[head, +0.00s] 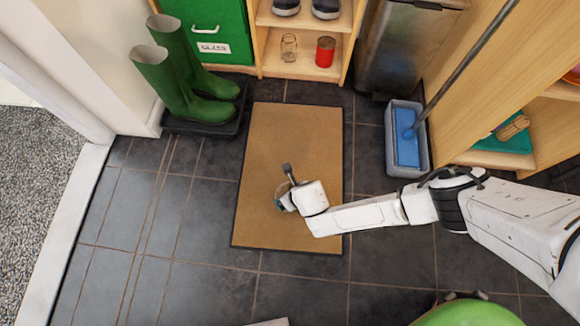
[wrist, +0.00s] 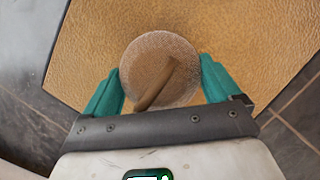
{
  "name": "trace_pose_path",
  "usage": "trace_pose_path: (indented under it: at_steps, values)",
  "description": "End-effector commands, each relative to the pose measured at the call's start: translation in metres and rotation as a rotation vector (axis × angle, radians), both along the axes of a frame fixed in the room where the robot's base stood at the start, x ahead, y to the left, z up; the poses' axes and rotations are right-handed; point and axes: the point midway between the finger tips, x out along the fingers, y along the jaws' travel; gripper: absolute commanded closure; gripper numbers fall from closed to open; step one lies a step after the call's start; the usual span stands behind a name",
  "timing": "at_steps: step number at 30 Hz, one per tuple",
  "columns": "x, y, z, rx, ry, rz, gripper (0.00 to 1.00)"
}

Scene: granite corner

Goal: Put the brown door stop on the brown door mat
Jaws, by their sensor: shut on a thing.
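The brown door mat (head: 270,140) lies flat on the dark tiled floor in the middle of the head view; it also fills the upper part of the wrist view (wrist: 240,30). My gripper (head: 283,197) is over the lower middle of the mat. In the wrist view its two teal fingers (wrist: 161,68) are shut on the brown door stop (wrist: 148,58), a round, woven-looking piece with a brown strap across its top. The door stop is mostly hidden by my gripper in the head view. I cannot tell whether it touches the mat.
Green boots (head: 180,85) stand on a dark tray left of the mat's far end. A grey bucket with blue inside (head: 406,140) and a leaning pole is to the right. A shelf (head: 300,68) with a jar and red can is behind. Left floor is clear.

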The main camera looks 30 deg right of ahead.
Motion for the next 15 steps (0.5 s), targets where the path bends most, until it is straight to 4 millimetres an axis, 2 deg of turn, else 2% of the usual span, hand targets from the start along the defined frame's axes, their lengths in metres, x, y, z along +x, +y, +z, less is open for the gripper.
trace_pose_path:
  at_steps: [2, 14, 15]
  values:
    - [0.0008, 0.0004, -0.008, 0.001, -0.002, 0.0, 0.82]
    - [0.0009, -0.0001, -0.01, 0.0, -0.002, 0.001, 0.82]
    - [0.0002, -0.0004, -0.0102, -0.001, -0.001, 0.0, 0.06]
